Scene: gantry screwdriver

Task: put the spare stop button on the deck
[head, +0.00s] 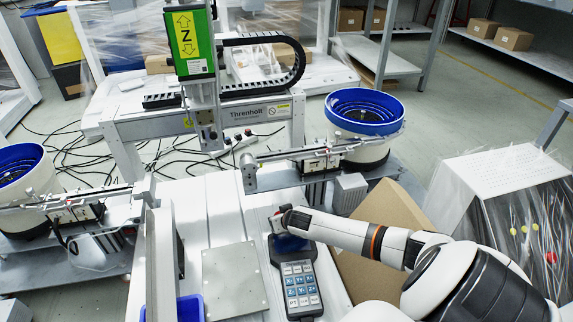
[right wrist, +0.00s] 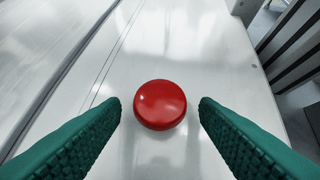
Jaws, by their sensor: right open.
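In the right wrist view a round red stop button (right wrist: 160,104) shows over a white glossy surface, with a faint red reflection below it. My right gripper (right wrist: 160,112) is open, with one green ridged finger on each side of the button and a gap between each finger and it. In the head view my right arm reaches in from the right, its hand (head: 279,221) over the white deck (head: 215,202), just beyond the pendant. A small reddish patch shows at the hand; I cannot tell whether it is the button. My left gripper is not in view.
The keypad pendant (head: 299,287) lies on the deck beside a grey square plate (head: 234,278). A blue bin (head: 188,308) is at the front. Feeder rails and blue bowls (head: 364,112) flank the gantry (head: 197,60). A cardboard box (head: 372,262) stands beneath my right arm.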

